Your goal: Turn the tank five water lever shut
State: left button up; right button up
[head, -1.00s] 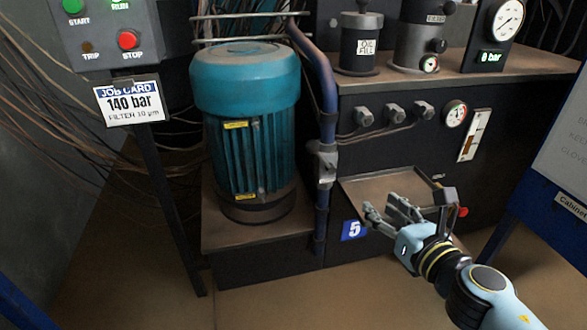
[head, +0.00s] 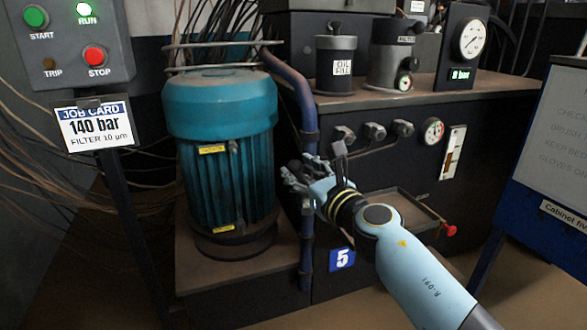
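The blue number 5 label (head: 341,259) is on the dark front of the tank unit, low beside the blue pipe (head: 306,110). My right gripper (head: 294,176) is in front of this pipe, beside the teal motor. Its fingers look spread, and I see nothing held between them. The grey fitting on the pipe is mostly hidden behind the gripper, so I cannot tell whether they touch or how any lever there stands. A red knob (head: 450,230) sticks out at the right end of the shallow tray (head: 415,205). My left gripper is not in view.
The teal motor (head: 222,150) stands left of the gripper. A control box (head: 70,45) with a lit green RUN lamp and a 140 bar job card (head: 94,125) are at the left. A blue-framed board (head: 550,150) is at the right. Open floor lies in front.

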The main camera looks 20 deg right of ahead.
jog(key=shift+x, duration=1.3)
grip_shut()
jog(key=shift+f, duration=0.1)
